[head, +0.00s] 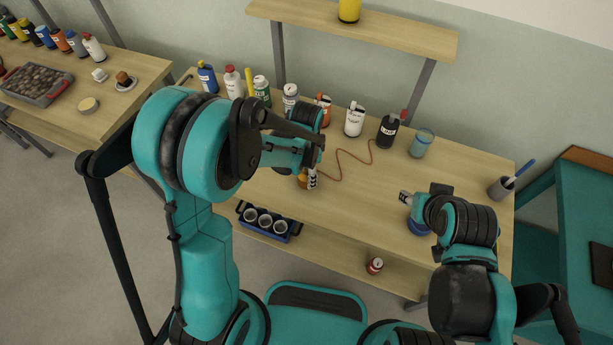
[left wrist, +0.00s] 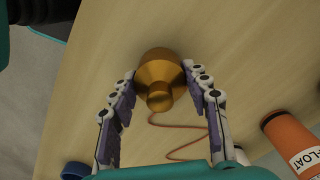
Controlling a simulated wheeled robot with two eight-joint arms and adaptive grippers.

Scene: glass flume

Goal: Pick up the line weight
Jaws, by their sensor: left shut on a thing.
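The line weight (left wrist: 158,72) is a brass-coloured stepped piece with a narrower knob. A thin reddish-brown cord (left wrist: 182,143) runs near it in the left wrist view. My left gripper (head: 309,178) is shut on the weight, one finger at each side. In the head view the weight (head: 301,182) is mostly hidden behind the gripper, close above the wooden bench (head: 350,215); I cannot tell whether it touches the bench. My right gripper (head: 405,197) is over the right part of the bench; its fingers are too small to judge.
Several bottles, including a white one (head: 355,120) and a black one (head: 388,130), line the bench's back with a glass jar (head: 421,144). A blue caddy with cups (head: 265,238) and a red can (head: 374,266) are on the lower shelf. The bench middle is mostly clear.

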